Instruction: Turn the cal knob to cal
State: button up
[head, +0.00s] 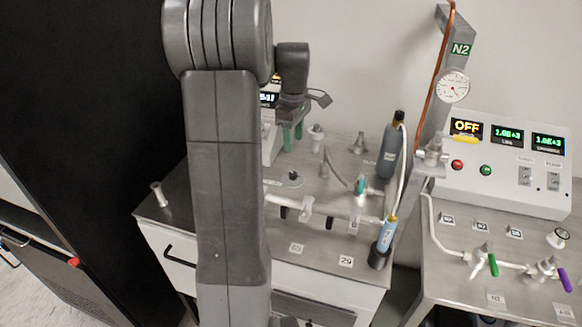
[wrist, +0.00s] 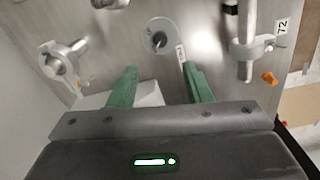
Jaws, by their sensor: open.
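My gripper (head: 292,136) is open and empty above the back of the left metal bench. Its two green fingers point down, and in the wrist view the gripper (wrist: 159,70) shows them apart with nothing between the tips. A round grey dial with a small raised centre (wrist: 157,39) lies just beyond the fingertips in the wrist view, apart from them.
A white box (head: 268,140) with a display stands behind my arm, mostly hidden. Metal pipe fittings (wrist: 62,62) and a clamped tube (wrist: 246,55) flank the dial. A dark cylinder (head: 389,152) stands right. A control panel (head: 508,165) reads OFF.

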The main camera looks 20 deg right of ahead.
aim_at(293, 173)
notch_tip(293, 173, down, 12)
jog(key=shift+f+p, duration=0.1)
jog(key=shift+p, duration=0.25)
grip_shut()
